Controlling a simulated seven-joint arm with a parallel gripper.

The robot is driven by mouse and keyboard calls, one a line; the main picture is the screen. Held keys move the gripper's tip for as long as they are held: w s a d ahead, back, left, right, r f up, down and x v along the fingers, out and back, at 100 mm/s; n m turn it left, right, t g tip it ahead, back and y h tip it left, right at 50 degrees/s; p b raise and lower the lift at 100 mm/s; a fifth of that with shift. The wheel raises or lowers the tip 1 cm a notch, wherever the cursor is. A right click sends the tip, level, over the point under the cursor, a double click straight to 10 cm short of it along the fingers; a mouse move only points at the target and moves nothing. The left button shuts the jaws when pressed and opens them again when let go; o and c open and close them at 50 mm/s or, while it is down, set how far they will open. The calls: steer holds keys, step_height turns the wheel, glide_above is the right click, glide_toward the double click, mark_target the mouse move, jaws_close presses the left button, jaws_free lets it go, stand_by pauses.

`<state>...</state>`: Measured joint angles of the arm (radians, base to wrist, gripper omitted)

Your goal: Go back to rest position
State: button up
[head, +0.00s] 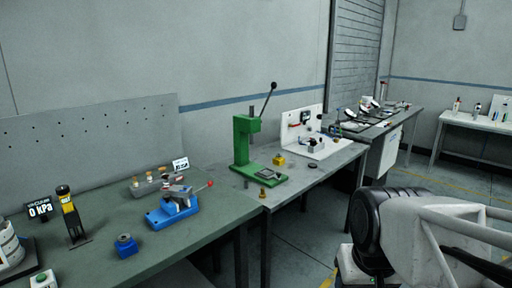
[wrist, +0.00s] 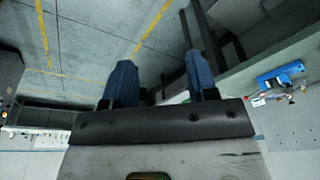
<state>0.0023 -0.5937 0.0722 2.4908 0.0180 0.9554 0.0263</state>
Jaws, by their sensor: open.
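My gripper (wrist: 163,85) shows in the wrist view with its two blue fingers apart and nothing between them. Beyond the fingers are the grey floor with yellow lines and a dark table leg. The gripper touches nothing that I can see. In the head view, part of my white and black arm (head: 400,225) fills the lower right, and the gripper itself is not visible there.
A second bench (head: 385,127) stands further back. Open floor lies right of the benches.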

steer(key=shift+s+d+f, duration=0.15)
steer(key=shift+s+f, duration=0.15)
steer(key=shift+s, duration=0.25)
steer(key=shift+s+d+f, duration=0.15)
steer(key=shift+s+f, duration=0.15)
steer(key=shift+s, duration=0.25)
stand_by(0.5)
